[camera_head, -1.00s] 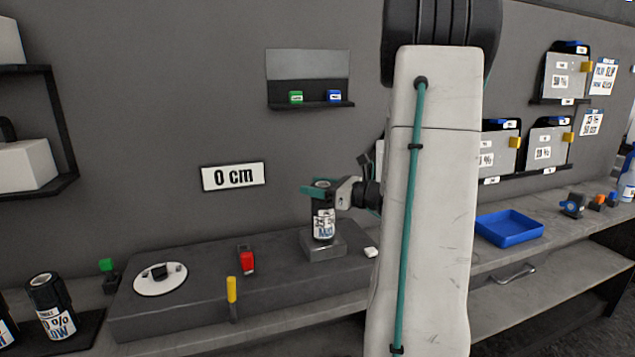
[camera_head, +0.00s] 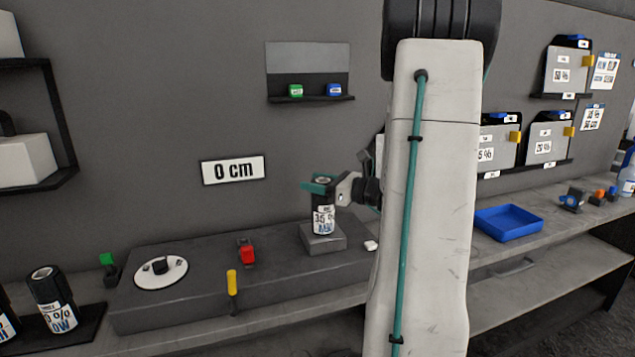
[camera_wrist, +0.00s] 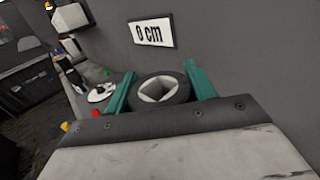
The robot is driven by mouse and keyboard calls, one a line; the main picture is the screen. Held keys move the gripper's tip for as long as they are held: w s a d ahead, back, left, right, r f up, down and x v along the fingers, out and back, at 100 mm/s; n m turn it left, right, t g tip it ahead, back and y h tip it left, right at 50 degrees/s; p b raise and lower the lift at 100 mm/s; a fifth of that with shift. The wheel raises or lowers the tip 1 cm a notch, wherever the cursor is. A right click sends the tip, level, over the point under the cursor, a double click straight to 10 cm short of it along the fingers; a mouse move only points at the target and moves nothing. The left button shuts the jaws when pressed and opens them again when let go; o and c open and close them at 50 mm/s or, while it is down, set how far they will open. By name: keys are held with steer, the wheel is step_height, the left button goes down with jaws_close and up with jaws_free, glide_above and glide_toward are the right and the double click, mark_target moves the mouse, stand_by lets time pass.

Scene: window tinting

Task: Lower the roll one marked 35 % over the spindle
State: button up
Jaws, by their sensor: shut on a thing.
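The roll marked 35 % (camera_head: 324,218) is a dark upright cylinder with a white label, standing over the grey square block (camera_head: 323,242) on the bench unit. My gripper (camera_head: 319,184) is shut on the roll near its top, with a teal finger on each side. In the wrist view the roll (camera_wrist: 160,89) shows from above between the teal fingers, with a pale square-looking opening in its core. The spindle is not visible; the roll or block hides it. The roll's lower end looks at or very near the block's top; I cannot tell if they touch.
A white disc (camera_head: 174,275) with a dark hub, a red switch (camera_head: 247,252) and a yellow post (camera_head: 232,284) are left of the block. Another roll (camera_head: 51,298) stands far left. A blue tray (camera_head: 508,222) lies right. The wall sign (camera_head: 233,170) reads 0 cm.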

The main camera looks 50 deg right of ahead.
steer(key=o, duration=1.6)
steer(key=v, duration=0.8)
